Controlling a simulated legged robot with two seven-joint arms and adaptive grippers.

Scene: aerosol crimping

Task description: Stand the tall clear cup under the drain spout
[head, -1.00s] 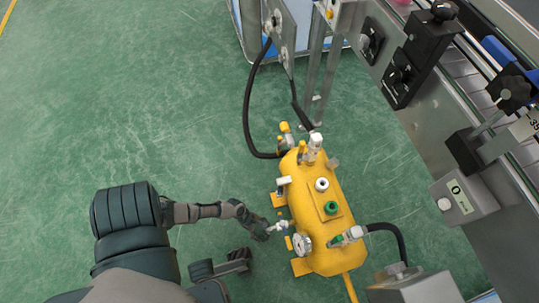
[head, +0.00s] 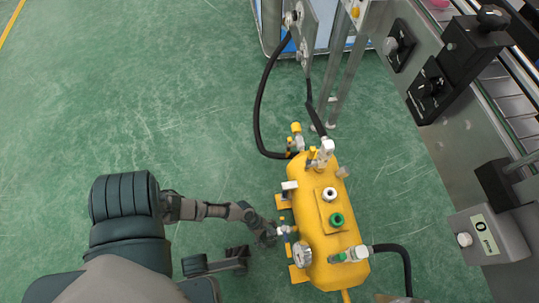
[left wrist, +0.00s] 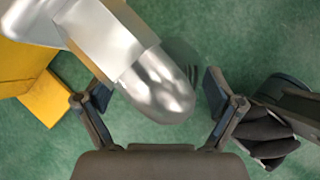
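The yellow tank (head: 318,225) stands on the floor right of my left gripper (head: 267,236). A small metal fitting (head: 286,230), which looks like the drain spout, sticks out from its left side towards the gripper. In the left wrist view, a rounded metal end (left wrist: 160,85) hangs large in front of the gripper (left wrist: 160,103), whose two fingers stand wide apart on either side in the picture. I see nothing gripped between them. I cannot make out the tall clear cup; a faint dark ring on the floor behind the metal end is unclear.
A pressure gauge (head: 302,252), valves and black hoses (head: 262,100) crowd the tank. A machine with a conveyor and control boxes (head: 488,233) fills the right side. The green floor (head: 120,90) at the left is open.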

